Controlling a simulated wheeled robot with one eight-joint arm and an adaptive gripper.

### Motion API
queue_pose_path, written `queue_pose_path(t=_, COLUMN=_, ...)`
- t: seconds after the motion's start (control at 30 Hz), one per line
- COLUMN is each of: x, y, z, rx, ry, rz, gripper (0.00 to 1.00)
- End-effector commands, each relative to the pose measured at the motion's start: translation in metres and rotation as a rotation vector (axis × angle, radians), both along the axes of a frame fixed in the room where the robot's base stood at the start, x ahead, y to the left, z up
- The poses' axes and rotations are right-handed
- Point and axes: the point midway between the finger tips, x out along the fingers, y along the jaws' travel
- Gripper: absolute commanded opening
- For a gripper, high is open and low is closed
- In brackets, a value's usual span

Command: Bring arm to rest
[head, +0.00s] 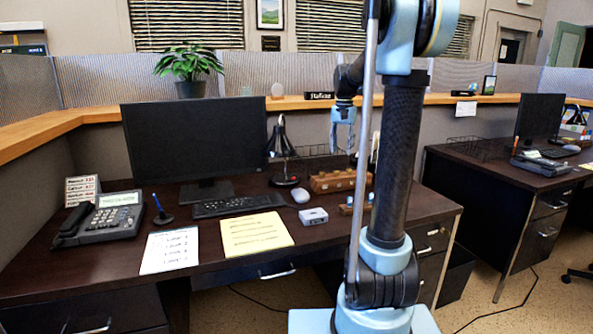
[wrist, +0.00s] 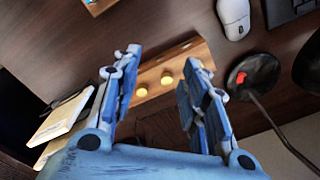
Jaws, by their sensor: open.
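My gripper (head: 343,114) is above the back of the desk in the head view, its fingers pointing down, partly behind my own arm. In the wrist view my gripper (wrist: 163,77) is open, with nothing between its two blue fingers. Below and beyond the fingers a wooden block (wrist: 190,52) with two yellowish round spots lies on the dark desk. In the head view a wooden organizer (head: 333,181) stands on the desk under the gripper. My arm rises in front of the desk's right part and hides some of it.
The dark desk (head: 40,262) holds a monitor (head: 195,140), phone (head: 100,219), keyboard (head: 238,205), mouse (head: 300,195), black lamp (head: 282,150), white sheet (head: 170,250) and yellow sheet (head: 255,234). A wooden ledge (head: 285,103) with a plant (head: 189,66) runs behind. Another desk (head: 500,180) stands at right.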

Motion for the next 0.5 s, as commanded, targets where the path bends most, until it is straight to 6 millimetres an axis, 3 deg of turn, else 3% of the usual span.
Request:
queue_pose_path(t=0.1, x=-0.038, y=0.000, z=-0.003, rx=-0.002, ry=-0.014, rz=0.037, gripper=0.40)
queue_pose_path(t=0.5, x=-0.153, y=0.001, z=-0.032, rx=-0.011, ry=-0.061, rz=0.162, gripper=0.40)
